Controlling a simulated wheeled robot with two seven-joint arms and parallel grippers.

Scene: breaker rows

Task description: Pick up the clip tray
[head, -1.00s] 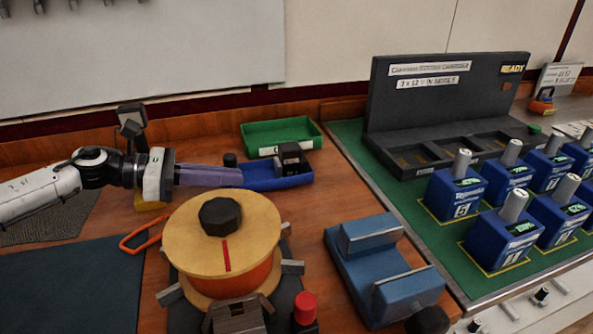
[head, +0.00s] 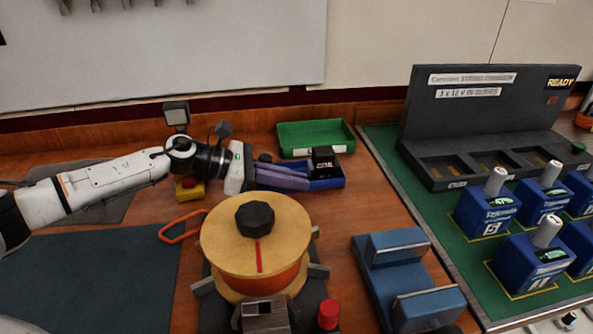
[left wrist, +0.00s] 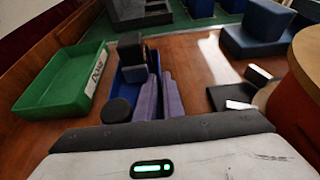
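No tray carries a label I can read as "clip". A blue tray (head: 325,184) lies on the bench with a black block (head: 323,160) at its far end; it also shows in the left wrist view (left wrist: 118,82). A round black knob (left wrist: 117,110) is at its near end. My left gripper (head: 306,182) reaches in from the left, its purple fingers over the tray's near side in the head view. In the left wrist view the fingers (left wrist: 160,80) lie close together along the tray's side. Whether they hold its wall is unclear. My right gripper is out of view.
A green tray (head: 316,134) stands just behind the blue one. A round wooden drum (head: 256,235) with a black knob stands in front of the gripper. A blue cradle (head: 405,280) and a green mat with blue breakers (head: 487,213) lie to the right.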

